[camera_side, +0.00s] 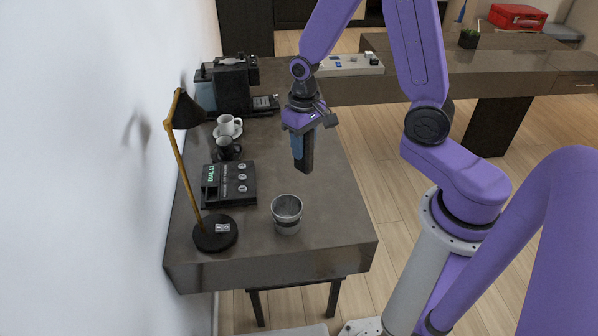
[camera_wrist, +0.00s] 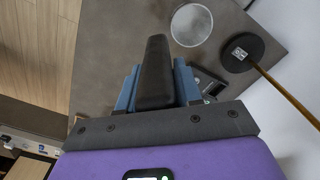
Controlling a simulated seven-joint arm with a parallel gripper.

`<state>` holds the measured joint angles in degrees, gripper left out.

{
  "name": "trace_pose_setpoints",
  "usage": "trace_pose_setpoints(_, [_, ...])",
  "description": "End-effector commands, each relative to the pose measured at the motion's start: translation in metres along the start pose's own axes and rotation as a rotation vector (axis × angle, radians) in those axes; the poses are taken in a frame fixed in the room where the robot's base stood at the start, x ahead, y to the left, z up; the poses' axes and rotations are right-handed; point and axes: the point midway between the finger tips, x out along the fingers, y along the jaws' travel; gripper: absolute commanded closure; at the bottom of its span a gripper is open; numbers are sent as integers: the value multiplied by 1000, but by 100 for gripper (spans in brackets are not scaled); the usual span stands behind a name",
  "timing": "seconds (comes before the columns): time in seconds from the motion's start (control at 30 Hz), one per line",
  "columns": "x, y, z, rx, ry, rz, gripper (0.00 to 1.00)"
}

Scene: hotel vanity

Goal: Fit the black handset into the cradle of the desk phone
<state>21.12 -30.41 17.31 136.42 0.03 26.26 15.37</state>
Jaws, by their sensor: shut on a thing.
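My gripper (camera_side: 299,146) is shut on the black handset (camera_side: 305,158) and holds it upright above the table, clear of the surface. In the wrist view the handset (camera_wrist: 155,75) sits between the blue fingers of my gripper (camera_wrist: 157,88). The desk phone (camera_side: 229,184) is a flat black box with green lettering and several round buttons, lying on the table to the left of and below my gripper. In the wrist view most of the phone (camera_wrist: 209,84) is hidden behind the gripper.
A metal cup (camera_side: 286,214) stands right of the phone, near the table's front. A desk lamp (camera_side: 214,235) stands in front of the phone, its arm rising past it. Behind the phone are a dark mug (camera_side: 228,149), a white cup (camera_side: 229,125) on a saucer and a coffee machine (camera_side: 232,85).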

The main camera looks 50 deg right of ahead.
Motion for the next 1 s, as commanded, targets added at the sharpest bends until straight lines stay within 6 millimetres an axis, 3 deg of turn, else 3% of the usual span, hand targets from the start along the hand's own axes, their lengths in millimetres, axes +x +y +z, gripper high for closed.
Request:
trace_pose_setpoints(0.13, [-6,-6,-4,-86,2,0,100])
trace_pose_setpoints(0.27, [0,1,-16,-36,-1,0,100])
trace_pose_setpoints(0.6, [50,72,-71,407,-3,2,100])
trace_pose_setpoints(0.8, [76,110,-86,604,0,2,100])
trace_pose_setpoints(1.0, [92,126,-90,679,1,2,100])
